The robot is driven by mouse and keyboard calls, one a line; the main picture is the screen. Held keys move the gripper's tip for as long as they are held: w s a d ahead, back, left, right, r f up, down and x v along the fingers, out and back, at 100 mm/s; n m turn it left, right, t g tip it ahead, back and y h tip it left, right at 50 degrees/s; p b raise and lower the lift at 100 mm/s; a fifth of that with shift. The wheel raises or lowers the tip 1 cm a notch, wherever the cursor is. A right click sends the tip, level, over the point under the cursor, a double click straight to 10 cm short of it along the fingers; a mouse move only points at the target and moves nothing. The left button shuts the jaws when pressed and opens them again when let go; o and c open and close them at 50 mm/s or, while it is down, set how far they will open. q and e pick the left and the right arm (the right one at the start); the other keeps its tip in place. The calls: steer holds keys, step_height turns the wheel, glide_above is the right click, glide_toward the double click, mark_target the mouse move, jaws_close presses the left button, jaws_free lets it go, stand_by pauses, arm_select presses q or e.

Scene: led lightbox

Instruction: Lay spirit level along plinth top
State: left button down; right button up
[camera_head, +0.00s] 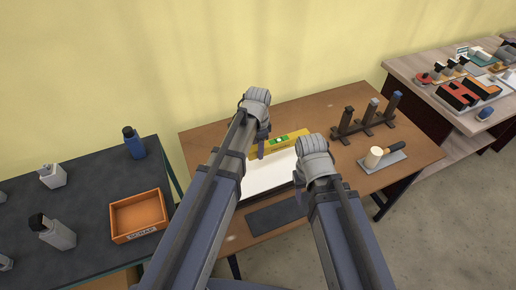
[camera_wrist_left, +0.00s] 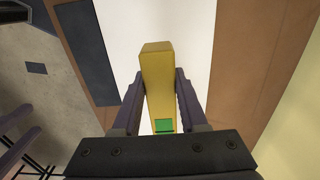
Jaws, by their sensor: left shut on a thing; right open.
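The spirit level (camera_head: 284,142) is a yellow bar with a green vial, and my left gripper (camera_head: 261,150) is shut on it. In the left wrist view the level (camera_wrist_left: 157,80) lies between the two fingers (camera_wrist_left: 157,105) and points away from the wrist. It appears over a white flat-topped block (camera_head: 265,176), which looks like the plinth; its white top also fills the middle of the left wrist view (camera_wrist_left: 120,30). I cannot tell whether the level touches it. My right gripper (camera_head: 317,170) is over the right side of the white block, empty; its fingers are mostly hidden.
A dark mat (camera_head: 275,215) lies in front of the white block on the brown table (camera_head: 205,143). A rack with three posts (camera_head: 366,122) and a mallet (camera_head: 376,156) on a grey pad are at right. An orange tray (camera_head: 138,214) sits on the dark left table.

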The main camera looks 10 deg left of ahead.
mark_target(258, 168)
arm_select(q)
steer(key=shift+f, duration=0.2)
steer(key=shift+f+b, duration=3.2)
steer(key=shift+b, duration=0.1)
steer(key=shift+f+b, duration=0.4)
steer(key=shift+b, duration=0.05)
steer(key=shift+c, duration=1.8)
jaws_free()
steer(key=shift+r, duration=0.15)
step_height(258, 168, up, 8)
steer(key=p, duration=0.8)
steer(key=shift+f, duration=0.2)
steer(key=shift+s+f, duration=0.1)
